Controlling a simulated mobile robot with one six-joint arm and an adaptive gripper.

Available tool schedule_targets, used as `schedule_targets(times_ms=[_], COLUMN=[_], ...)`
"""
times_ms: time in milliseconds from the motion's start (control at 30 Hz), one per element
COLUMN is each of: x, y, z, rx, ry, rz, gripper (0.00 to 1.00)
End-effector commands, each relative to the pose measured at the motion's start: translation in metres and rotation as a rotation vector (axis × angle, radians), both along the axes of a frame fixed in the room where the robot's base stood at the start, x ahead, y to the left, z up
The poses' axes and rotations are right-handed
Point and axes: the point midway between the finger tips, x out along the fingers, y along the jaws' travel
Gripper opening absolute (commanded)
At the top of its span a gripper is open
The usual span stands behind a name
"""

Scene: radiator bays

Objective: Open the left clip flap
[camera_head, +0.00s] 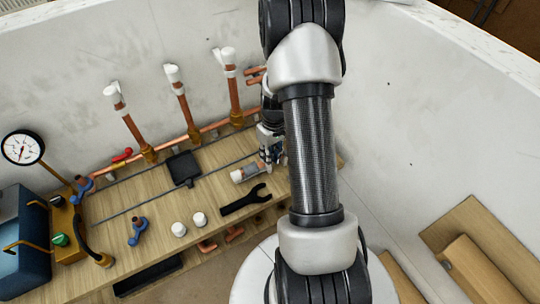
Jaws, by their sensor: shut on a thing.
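My gripper (271,158) is at the right part of the wooden bench, partly hidden behind my arm. It is shut at the right end of a small cylinder (245,174) with a white end and a greyish body, which lies close to level just above or on the bench; I cannot tell which. I cannot make out a clip flap for certain. A copper pipe (215,127) runs along the wall behind the bench, with small grey fittings on it that are too small to read. The stretch of pipe behind my arm is hidden.
Three copper risers with white caps (172,73) stand along the back. A black flat tool (184,167), a black wrench (245,200), two white caps (179,229) and a blue valve (137,230) lie on the bench (160,207). A gauge (22,148) stands left.

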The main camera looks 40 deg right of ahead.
Motion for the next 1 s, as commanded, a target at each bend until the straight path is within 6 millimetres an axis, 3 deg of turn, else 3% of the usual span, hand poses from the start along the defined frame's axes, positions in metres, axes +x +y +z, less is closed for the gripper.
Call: schedule_targets(times_ms=[367, 1000], x=[0.002, 0.021], y=[0.000, -0.005], z=[0.004, 0.013], rx=[0.012, 0.100], ry=[0.044, 0.428], rz=[0.002, 0.001], gripper=[0.00, 0.00])
